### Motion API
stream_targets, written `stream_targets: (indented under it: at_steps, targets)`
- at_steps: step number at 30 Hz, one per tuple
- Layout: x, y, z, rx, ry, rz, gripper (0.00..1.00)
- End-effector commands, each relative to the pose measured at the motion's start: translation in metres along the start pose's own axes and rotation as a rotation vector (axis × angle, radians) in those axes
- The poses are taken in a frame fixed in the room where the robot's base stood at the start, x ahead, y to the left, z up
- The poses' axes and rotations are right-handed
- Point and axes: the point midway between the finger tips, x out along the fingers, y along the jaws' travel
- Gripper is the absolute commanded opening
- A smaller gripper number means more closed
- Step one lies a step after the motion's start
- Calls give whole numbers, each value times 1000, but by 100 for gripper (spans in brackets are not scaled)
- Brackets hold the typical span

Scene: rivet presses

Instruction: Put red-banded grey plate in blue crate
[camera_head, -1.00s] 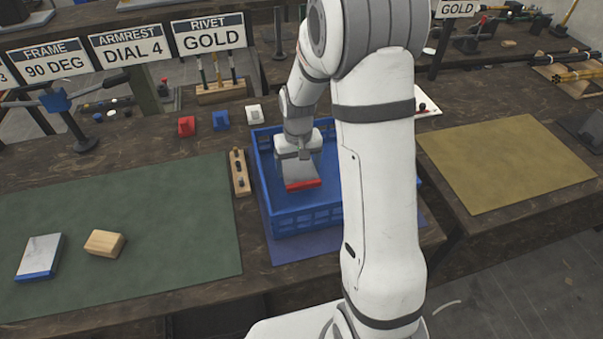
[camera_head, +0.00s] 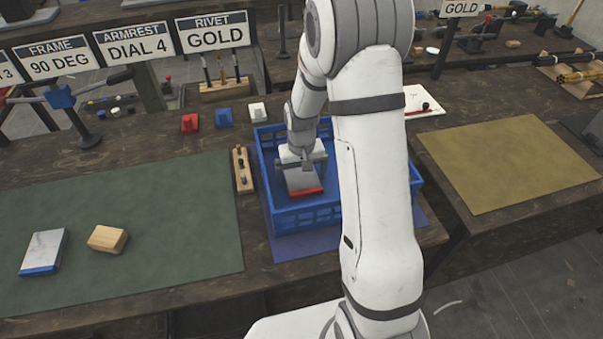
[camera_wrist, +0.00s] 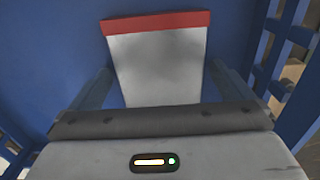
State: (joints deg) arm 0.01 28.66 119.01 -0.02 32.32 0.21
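The grey plate with a red band (camera_head: 304,183) is inside the blue crate (camera_head: 307,220), low down near its floor. In the wrist view the plate (camera_wrist: 158,65) shows its red band at the far end; its near end is hidden behind my gripper's body. My gripper (camera_head: 301,165) is down in the crate, over the plate. In the wrist view the fingers of my gripper (camera_wrist: 160,75) stand wide, one on each side of the plate, with narrow gaps to its edges. I cannot tell whether the plate lies flat on the crate floor.
A wooden block with pegs (camera_head: 242,170) stands just left of the crate. Red, blue and white small blocks (camera_head: 223,118) sit behind. A green mat (camera_head: 130,220) bears a blue-edged grey plate (camera_head: 43,252) and a wooden block (camera_head: 107,239). A tan mat (camera_head: 505,165) at right is empty.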

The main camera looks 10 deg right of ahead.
Motion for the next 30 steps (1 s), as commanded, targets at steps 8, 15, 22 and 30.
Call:
stream_targets:
  at_steps: [8,15,22,30]
  targets:
    - [-5,0,0,1,0,0,100]
    - [-46,1,-1,1,7,0,100]
    - [-94,1,-1,2,5,0,100]
    - [-124,1,2,2,3,0,100]
